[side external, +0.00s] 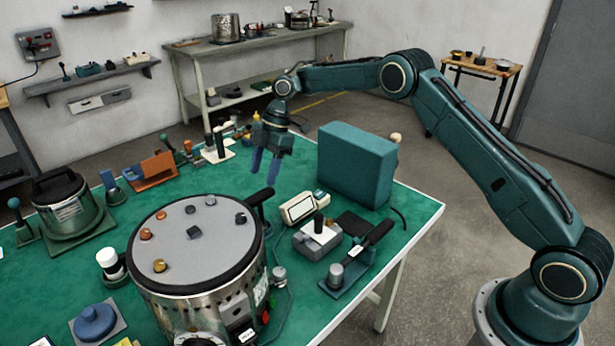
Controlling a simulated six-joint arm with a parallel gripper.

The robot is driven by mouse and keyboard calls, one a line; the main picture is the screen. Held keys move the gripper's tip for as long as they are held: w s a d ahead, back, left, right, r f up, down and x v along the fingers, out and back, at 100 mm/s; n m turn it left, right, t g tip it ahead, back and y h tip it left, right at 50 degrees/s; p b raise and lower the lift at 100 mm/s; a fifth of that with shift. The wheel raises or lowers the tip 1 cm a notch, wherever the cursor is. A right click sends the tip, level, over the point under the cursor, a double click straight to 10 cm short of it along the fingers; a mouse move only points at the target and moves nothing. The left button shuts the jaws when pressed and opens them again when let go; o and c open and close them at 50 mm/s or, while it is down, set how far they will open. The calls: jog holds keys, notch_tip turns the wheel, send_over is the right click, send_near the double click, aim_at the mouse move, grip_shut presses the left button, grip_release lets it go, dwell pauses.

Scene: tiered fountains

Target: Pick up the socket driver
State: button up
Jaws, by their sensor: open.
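My gripper (265,167) hangs over the far middle of the green table, its two blue fingers pointing down and apart, with nothing visible between them. It is behind the large metal drum and left of the teal box. No tool is clearly marked as the socket driver. A tool with a black handle and a silver socket-like end (337,272) lies on a teal base near the table's right edge, well to the right of and nearer than my gripper. Another black handle (262,196) shows just below my gripper, partly hidden by the drum.
The large round drum (208,240) with knobs on its lid fills the front middle. A teal box (356,165) stands right of my gripper. An orange bracket (157,170) and several tools line the back edge.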

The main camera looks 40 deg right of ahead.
aim_at(259, 194)
jog(key=shift+w+f+n, duration=0.25)
jog(key=shift+f+n, duration=0.05)
jog(key=shift+f, duration=0.8)
jog(key=shift+a+f, duration=0.25)
jog(key=shift+f, duration=0.35)
jog(key=shift+f, duration=0.1)
jog(key=shift+x, duration=3)
jog(key=shift+a, duration=0.1)
jog(key=shift+c, duration=0.4)
grip_shut()
